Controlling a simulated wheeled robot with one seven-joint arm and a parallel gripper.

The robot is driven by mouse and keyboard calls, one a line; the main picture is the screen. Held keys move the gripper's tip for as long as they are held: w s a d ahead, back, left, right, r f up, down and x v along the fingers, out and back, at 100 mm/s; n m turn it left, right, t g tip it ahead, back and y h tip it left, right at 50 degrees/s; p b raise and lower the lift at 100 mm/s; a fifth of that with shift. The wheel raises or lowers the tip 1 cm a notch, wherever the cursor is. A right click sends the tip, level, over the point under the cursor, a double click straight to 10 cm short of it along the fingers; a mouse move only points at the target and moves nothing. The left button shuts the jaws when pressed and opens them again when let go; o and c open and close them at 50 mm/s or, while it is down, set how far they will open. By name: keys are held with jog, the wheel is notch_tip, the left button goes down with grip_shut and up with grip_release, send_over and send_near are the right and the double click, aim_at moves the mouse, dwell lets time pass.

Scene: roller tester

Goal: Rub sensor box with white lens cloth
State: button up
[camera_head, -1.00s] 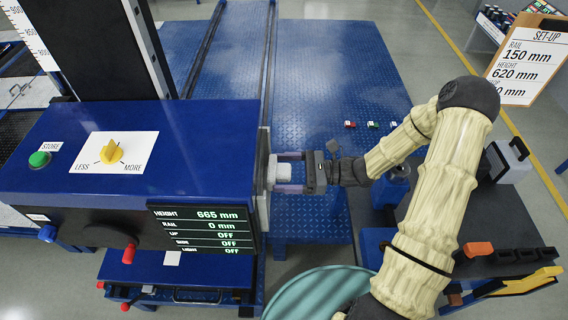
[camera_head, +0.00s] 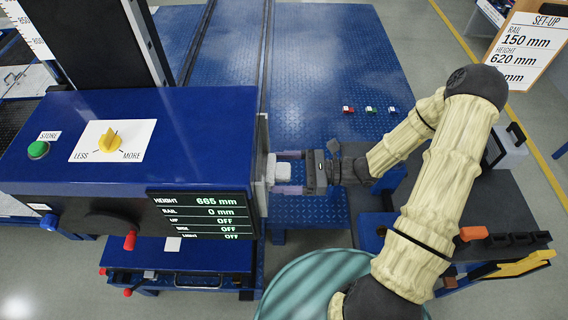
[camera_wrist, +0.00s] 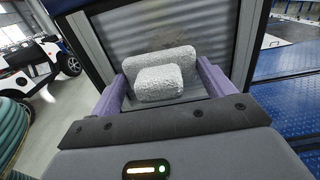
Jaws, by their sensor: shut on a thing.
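The sensor box is the big blue housing (camera_head: 200,120), with a dark readout screen (camera_head: 205,215) on its near face. Its right end carries a ribbed grey window (camera_wrist: 215,50) in a dark frame. My gripper (camera_head: 288,173) is at that right end, fingers pointing left at the window. Its purple fingers are shut on the white lens cloth (camera_head: 271,168), a thick fuzzy pad also seen in the wrist view (camera_wrist: 160,84). The cloth is up close to the window; whether it touches is not clear.
On the housing top are a yellow knob (camera_head: 110,142) and a green button (camera_head: 38,149). Blue floor plates (camera_head: 340,60) hold small coloured blocks (camera_head: 348,109). A set-up board (camera_head: 533,50) stands at far right. A teal drum (camera_head: 310,290) is in front.

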jog(key=shift+s, duration=0.1)
jog(key=shift+s, duration=1.3)
jog(key=shift+s+f, duration=0.2)
jog(key=shift+s, duration=0.2)
jog(key=shift+c, duration=0.3)
jog(key=shift+p, duration=0.35)
jog(key=shift+w+r+p, duration=0.2)
jog(key=shift+w+p, duration=0.35)
jog(key=shift+w, duration=1.1)
